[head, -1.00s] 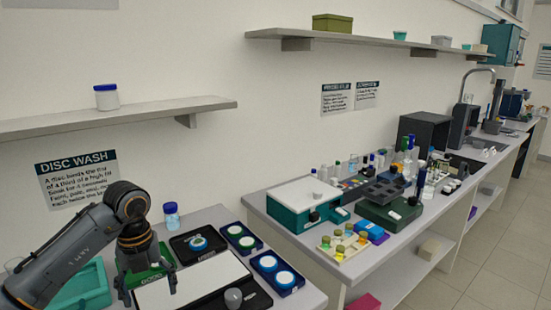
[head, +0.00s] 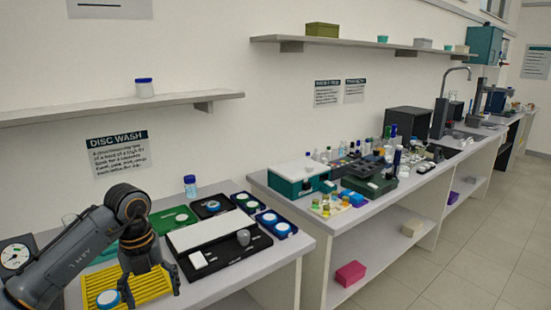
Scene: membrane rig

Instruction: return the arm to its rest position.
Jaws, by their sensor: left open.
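My left gripper (head: 150,284) is in the head view at the lower left, pointing down with its fingers spread and nothing visible between them. It is over or in front of a yellow ribbed rack (head: 158,283); I cannot tell if it touches the rack. The grey left arm (head: 75,255) reaches in from the lower left corner. A blue-and-white round piece (head: 108,299) sits at the rack's near left, beside the gripper. My right gripper is out of view.
Behind the gripper are a black tray (head: 225,262) with a white plate (head: 205,233), a green mat (head: 160,227), a black mat (head: 208,213) and blue holders with white discs (head: 277,231). A dial (head: 15,257) stands left of the arm. A shelf (head: 110,108) hangs above.

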